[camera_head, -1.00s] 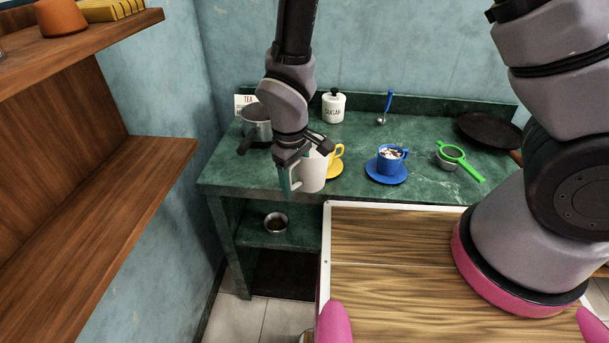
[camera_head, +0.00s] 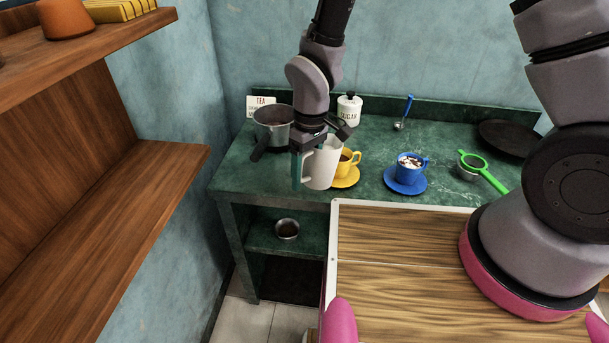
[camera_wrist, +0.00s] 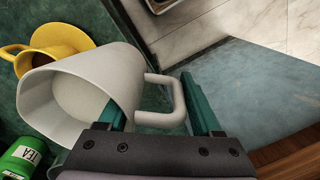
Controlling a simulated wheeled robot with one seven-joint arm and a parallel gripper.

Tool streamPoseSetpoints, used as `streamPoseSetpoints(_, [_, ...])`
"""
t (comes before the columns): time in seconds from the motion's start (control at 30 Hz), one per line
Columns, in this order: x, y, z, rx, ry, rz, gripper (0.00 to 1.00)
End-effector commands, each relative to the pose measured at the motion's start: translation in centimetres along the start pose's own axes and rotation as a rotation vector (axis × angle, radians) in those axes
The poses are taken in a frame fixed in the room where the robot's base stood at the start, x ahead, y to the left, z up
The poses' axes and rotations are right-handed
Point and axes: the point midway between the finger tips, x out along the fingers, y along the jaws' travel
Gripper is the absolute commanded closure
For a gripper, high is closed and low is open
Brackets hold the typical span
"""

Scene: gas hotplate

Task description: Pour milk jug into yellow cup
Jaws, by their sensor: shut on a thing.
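The white milk jug (camera_head: 321,165) hangs from my gripper (camera_head: 306,166), just left of the yellow cup and in front of it. In the wrist view my gripper (camera_wrist: 160,118) has its teal fingers at the handle of the jug (camera_wrist: 78,92), which is shut in them. The jug looks roughly upright, slightly tilted, in the head view. The yellow cup (camera_head: 347,159) stands on a yellow saucer (camera_head: 345,181) and holds dark liquid. In the wrist view the yellow cup (camera_wrist: 40,58) lies beyond the jug's rim.
A blue cup (camera_head: 410,170) on a blue saucer stands to the right. A green strainer (camera_head: 480,170) and dark pan (camera_head: 508,137) are at right on the green counter (camera_head: 250,178).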

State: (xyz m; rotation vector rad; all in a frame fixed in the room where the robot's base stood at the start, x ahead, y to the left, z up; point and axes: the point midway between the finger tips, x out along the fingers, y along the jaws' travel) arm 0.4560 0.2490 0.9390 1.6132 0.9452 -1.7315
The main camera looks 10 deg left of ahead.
Motion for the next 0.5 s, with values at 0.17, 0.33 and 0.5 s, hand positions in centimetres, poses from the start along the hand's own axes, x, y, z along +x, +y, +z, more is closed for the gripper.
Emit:
streamPoseSetpoints(0.17, [-0.4,0.5,-0.1,0.006,-0.004,-0.078,1.00])
streamPoseSetpoints(0.33, [-0.9,0.7,-0.1,0.005,-0.006,-0.157,1.00])
streamPoseSetpoints(0.5, [-1.3,1.1,-0.1,0.005,-0.014,-0.249,1.00])
